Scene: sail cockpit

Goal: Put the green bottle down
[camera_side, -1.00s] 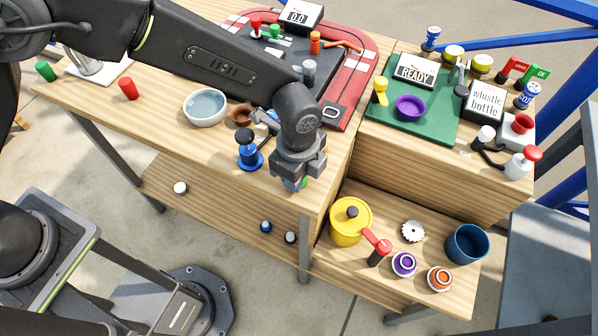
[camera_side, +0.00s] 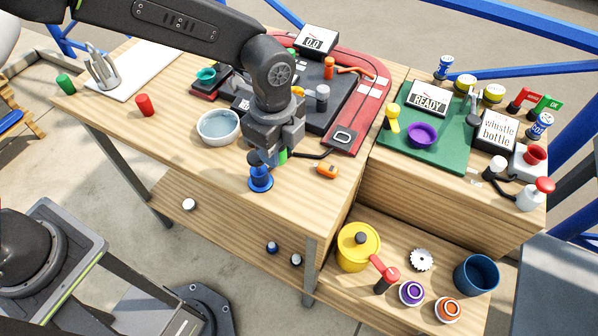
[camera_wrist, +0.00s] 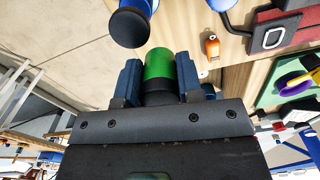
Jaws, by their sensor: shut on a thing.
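My gripper (camera_side: 280,152) is over the front part of the wooden table, shut on the green bottle. In the wrist view my gripper (camera_wrist: 158,82) has its blue fingers on both sides of the bottle (camera_wrist: 158,64), which shows a green body and a dark band nearer the gripper. In the side view only a small green part of the bottle (camera_side: 283,156) shows below the fingers; the rest is hidden. I cannot tell whether its bottom touches the table.
A blue stand (camera_side: 260,182) is close beside the gripper on the left. A small orange thing (camera_side: 327,170) lies to the right, with a black cable near it. A bowl of water (camera_side: 218,127) stands farther left. Bare wood (camera_side: 292,200) lies toward the front edge.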

